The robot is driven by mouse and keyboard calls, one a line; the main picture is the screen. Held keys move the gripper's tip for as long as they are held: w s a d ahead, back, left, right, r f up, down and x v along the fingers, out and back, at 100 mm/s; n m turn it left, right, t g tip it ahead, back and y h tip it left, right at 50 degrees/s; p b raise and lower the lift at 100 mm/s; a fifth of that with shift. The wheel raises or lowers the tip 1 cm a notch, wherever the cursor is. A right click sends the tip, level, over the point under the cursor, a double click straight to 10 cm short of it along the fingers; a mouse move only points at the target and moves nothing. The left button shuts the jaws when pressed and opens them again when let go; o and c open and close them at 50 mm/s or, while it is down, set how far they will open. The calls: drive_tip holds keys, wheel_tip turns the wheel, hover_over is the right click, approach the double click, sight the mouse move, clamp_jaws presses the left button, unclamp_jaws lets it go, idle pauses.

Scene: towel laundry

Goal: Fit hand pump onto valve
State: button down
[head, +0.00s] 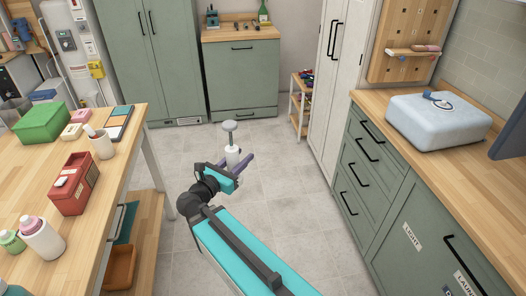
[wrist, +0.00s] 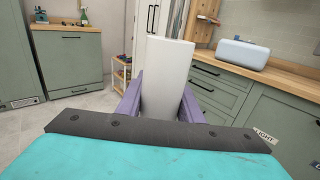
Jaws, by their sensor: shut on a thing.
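The hand pump (head: 231,152) is a white cylinder with a grey knob on top. It stands roughly upright in the purple fingers of my gripper (head: 236,163), in the air over the floor between the table and the counter. In the wrist view, the white pump body (wrist: 167,80) fills the space between the two fingers (wrist: 165,105). The light blue storage bag (head: 437,122) lies on the right counter, well apart from my gripper. A small dark blue valve (head: 438,100) sits on its top. The bag also shows in the wrist view (wrist: 243,55), where the valve is not clear.
The wooden counter (head: 372,100) with green drawers runs along the right. A dark panel (head: 511,125) stands beside the bag. The left table (head: 125,145) holds a green box (head: 40,124), a red box (head: 74,184) and bottles. Tiled floor (head: 275,160) lies clear between them.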

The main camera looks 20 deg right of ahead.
drive_tip(key=a+n+t+y, duration=0.1)
drive_tip(key=a, duration=0.6)
drive_tip(key=shift+s+a+f, duration=0.15)
drive_tip(key=shift+a+f, duration=0.15)
drive_tip(key=shift+f, duration=0.05)
